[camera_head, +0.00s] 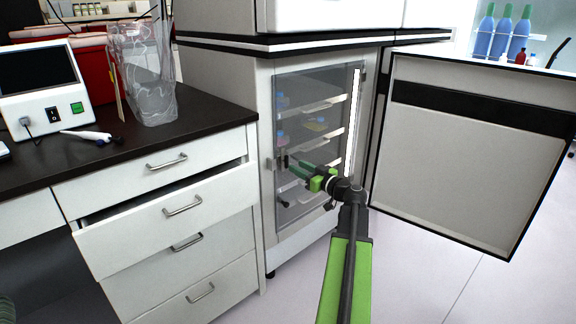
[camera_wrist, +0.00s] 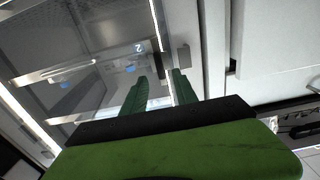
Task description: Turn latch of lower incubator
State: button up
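The lower incubator (camera_head: 259,100) stands with its outer door (camera_head: 470,150) swung open to the right. Its inner glass door (camera_head: 310,97) covers the shelves and looks shut. The small dark latch (camera_head: 281,162) is at the left edge of the glass door. A grey block that looks like the latch (camera_wrist: 184,58) shows beyond the glass edge in the wrist view. My gripper (camera_head: 292,166) is just right of the latch in the head view. In the wrist view its green fingers (camera_wrist: 158,80) are apart with nothing between them. Contact with the latch cannot be told.
A drawer (camera_head: 170,212) in the left cabinet is partly pulled out. The dark counter (camera_head: 200,118) holds a white device (camera_head: 42,85) and a clear plastic bag (camera_head: 147,75). Shelves with blue-capped items stand behind the glass. The floor right of my arm is clear.

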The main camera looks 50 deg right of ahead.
aim_at(288, 161)
jog(key=w, duration=0.5)
jog(key=shift+d, duration=0.2)
grip_shut()
